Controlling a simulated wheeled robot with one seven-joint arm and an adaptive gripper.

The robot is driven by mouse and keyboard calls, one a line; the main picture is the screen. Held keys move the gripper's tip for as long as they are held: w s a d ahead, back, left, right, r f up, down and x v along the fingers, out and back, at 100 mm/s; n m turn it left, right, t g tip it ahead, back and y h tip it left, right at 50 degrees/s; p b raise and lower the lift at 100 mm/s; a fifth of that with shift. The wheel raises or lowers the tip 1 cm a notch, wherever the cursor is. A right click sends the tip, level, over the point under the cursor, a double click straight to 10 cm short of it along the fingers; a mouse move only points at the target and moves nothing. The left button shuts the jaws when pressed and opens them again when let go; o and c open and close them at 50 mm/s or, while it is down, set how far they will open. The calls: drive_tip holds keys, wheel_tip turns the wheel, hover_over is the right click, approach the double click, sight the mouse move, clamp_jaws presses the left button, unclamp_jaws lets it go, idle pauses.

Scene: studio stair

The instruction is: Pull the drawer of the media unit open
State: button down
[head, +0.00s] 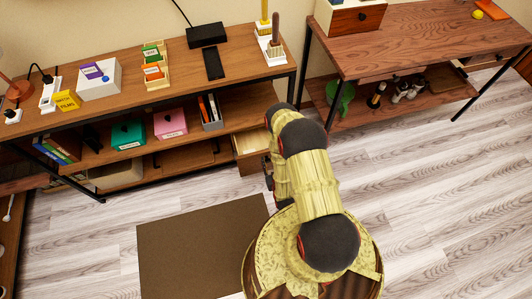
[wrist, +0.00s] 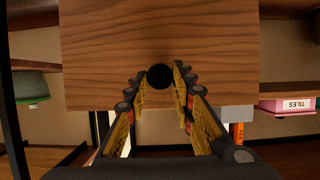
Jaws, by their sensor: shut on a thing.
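The media unit (head: 240,72) is the long wooden shelf unit with black legs in the head view. Its drawer (head: 248,143) juts out at the right end of the lower level, so part of its pale inside shows. In the wrist view the wooden drawer front (wrist: 100,50) fills the upper middle, with a round black knob (wrist: 160,77) near its lower edge. My gripper (wrist: 160,75) is shut on this knob, one finger on each side. In the head view my arm hides most of the gripper and the knob.
A dark brown mat (head: 195,245) lies on the floor before the unit. A second wooden table (head: 410,40) stands to the right. A teal box (head: 127,133) and a pink box (head: 170,123) sit on the unit's shelf. The floor at right is clear.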

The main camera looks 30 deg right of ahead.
drive_tip(key=shift+s+a, duration=0.2)
drive_tip(key=shift+s, duration=0.65)
drive_tip(key=shift+s+a, duration=0.2)
drive_tip(key=shift+s, duration=0.6)
drive_tip(key=c, duration=1.5)
unclamp_jaws()
drive_tip(key=shift+r, duration=0.1)
wheel_tip(320, 180, up, 10)
